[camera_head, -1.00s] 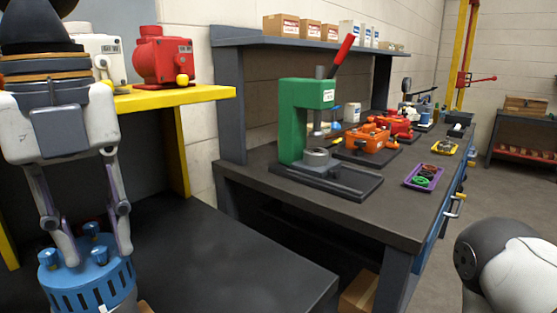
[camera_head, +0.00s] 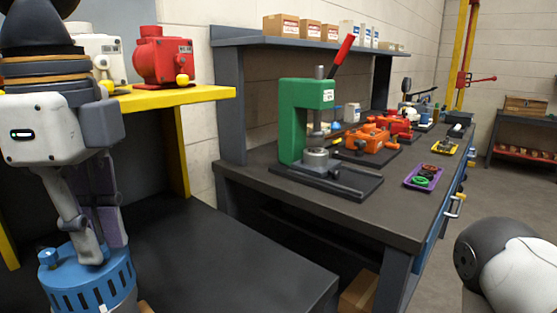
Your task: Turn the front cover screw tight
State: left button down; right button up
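The blue motor (camera_head: 90,285) stands upright at the lower left, with vertical slots around its side. One blue cover screw (camera_head: 48,257) stands up at the left of its top. The other screws on the top are hidden behind my fingers. My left gripper (camera_head: 103,254) points down from above with its fingertips at the motor's top. Its fingers now show nearly one behind the other, so I cannot tell the gap between them or whether they touch a screw. My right gripper is out of view.
The dark table (camera_head: 220,255) is clear right of the motor. A red motor (camera_head: 164,57) stands on the yellow shelf (camera_head: 180,97). On the far bench (camera_head: 400,215) stand a green press (camera_head: 293,120), orange and red motors and a purple tray (camera_head: 423,177).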

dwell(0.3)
pick_arm(q)
jog(key=m, duration=1.1)
jog(key=c, duration=1.7)
grip_release()
